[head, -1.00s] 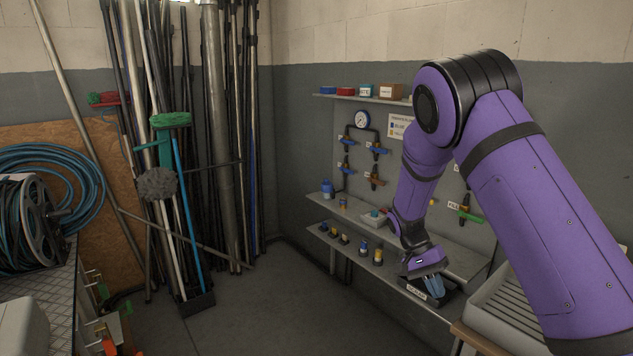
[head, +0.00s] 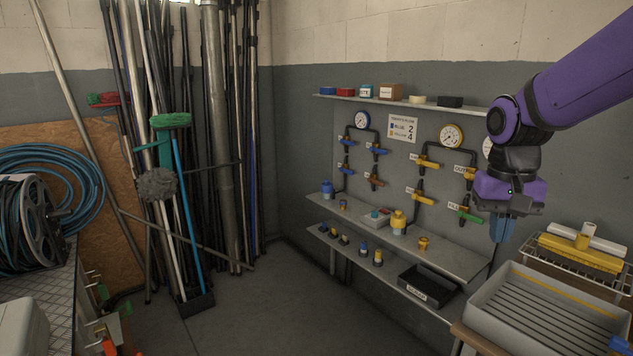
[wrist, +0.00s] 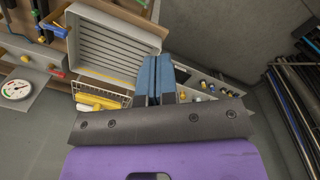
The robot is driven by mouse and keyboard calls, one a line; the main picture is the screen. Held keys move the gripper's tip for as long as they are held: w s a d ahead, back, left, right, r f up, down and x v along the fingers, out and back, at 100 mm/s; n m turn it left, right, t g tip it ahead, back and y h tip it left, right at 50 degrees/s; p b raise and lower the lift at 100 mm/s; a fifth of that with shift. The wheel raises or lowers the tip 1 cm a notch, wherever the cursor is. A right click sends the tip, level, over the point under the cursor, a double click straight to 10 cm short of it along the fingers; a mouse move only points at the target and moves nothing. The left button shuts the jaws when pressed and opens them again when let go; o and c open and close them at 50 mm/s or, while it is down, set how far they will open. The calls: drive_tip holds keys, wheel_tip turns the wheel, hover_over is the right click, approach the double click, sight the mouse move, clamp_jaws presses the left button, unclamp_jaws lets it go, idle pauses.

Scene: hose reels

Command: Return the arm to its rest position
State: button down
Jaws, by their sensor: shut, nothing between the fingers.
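My purple arm (head: 590,75) comes in from the upper right of the head view. My gripper (head: 502,232) points down in front of the wall at the right, above the left back corner of the grey slatted tray. Its blue fingers are together and hold nothing. In the wrist view my gripper (wrist: 159,75) shows its two blue fingers side by side, with the slatted tray beyond them to the left.
The grey slatted tray (head: 488,315) stands at the lower right, beside a wire rack (head: 570,275) with yellow and white parts. Shelves (head: 455,258) with fittings, a black bin (head: 427,285) and wall valves lie left of my gripper. Poles (head: 215,130) stand in the corner. The middle floor is clear.

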drive_tip(key=s+r+n+t, duration=0.1)
drive_tip(key=s+r+t, duration=0.1)
drive_tip(key=s, duration=0.6)
drive_tip(key=s+r+n+t, duration=0.2)
drive_tip(key=s+r+t, duration=0.1)
drive_tip(key=s, duration=0.5)
drive_tip(key=shift+r, duration=0.55)
drive_tip(key=c, duration=1.7)
unclamp_jaws()
drive_tip(key=shift+s+t, duration=0.2)
drive_tip(key=shift+t, duration=0.1)
drive_tip(key=o, duration=0.7)
drive_tip(key=shift+s, duration=0.1)
